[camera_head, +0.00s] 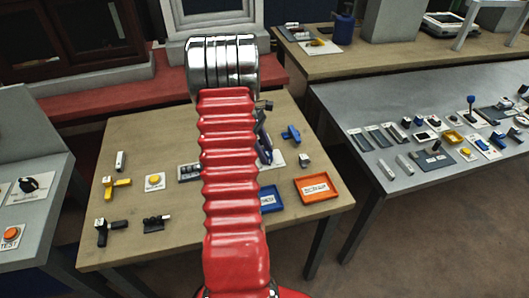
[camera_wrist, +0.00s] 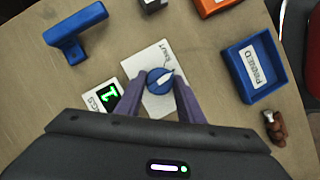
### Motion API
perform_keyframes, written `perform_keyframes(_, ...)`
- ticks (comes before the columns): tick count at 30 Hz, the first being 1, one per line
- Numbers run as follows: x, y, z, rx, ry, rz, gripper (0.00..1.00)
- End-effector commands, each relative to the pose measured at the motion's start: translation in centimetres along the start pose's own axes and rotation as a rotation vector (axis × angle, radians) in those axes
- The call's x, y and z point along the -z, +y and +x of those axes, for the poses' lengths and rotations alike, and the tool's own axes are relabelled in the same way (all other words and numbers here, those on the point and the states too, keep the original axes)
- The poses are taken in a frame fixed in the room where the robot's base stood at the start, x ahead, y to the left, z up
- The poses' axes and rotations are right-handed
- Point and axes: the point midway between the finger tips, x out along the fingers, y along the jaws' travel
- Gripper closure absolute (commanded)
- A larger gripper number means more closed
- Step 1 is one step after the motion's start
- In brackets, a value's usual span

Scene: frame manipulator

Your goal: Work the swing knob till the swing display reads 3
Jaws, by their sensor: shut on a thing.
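In the wrist view, a round blue knob (camera_wrist: 153,74) with a white pointer sits on a white plate (camera_wrist: 159,108). The plate's printed lettering is too small to read surely. My gripper (camera_wrist: 160,84) has its two purple fingers on either side of the knob and is shut on it. The pointer slants toward the upper right. Beside the plate at left, a small black display (camera_wrist: 107,95) shows a green digit that looks like 1, turned in the picture. In the head view my red arm hides the knob and display.
A blue T-shaped piece (camera_wrist: 75,35) lies left of the knob, and a labelled blue tray (camera_wrist: 229,56) lies right. An orange tray (camera_head: 333,195) stands near the wooden table's right edge. Yellow and black pieces lie on its left side. A grey table (camera_head: 350,104) stands at right.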

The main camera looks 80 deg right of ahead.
Motion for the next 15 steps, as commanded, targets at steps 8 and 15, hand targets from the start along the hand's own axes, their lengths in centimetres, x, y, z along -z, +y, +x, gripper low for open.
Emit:
perform_keyframes(8,-0.04,0.27,0.04,0.102,0.001,0.246,0.88)
perform_keyframes(15,-0.12,0.45,0.07,0.189,0.001,0.456,0.88)
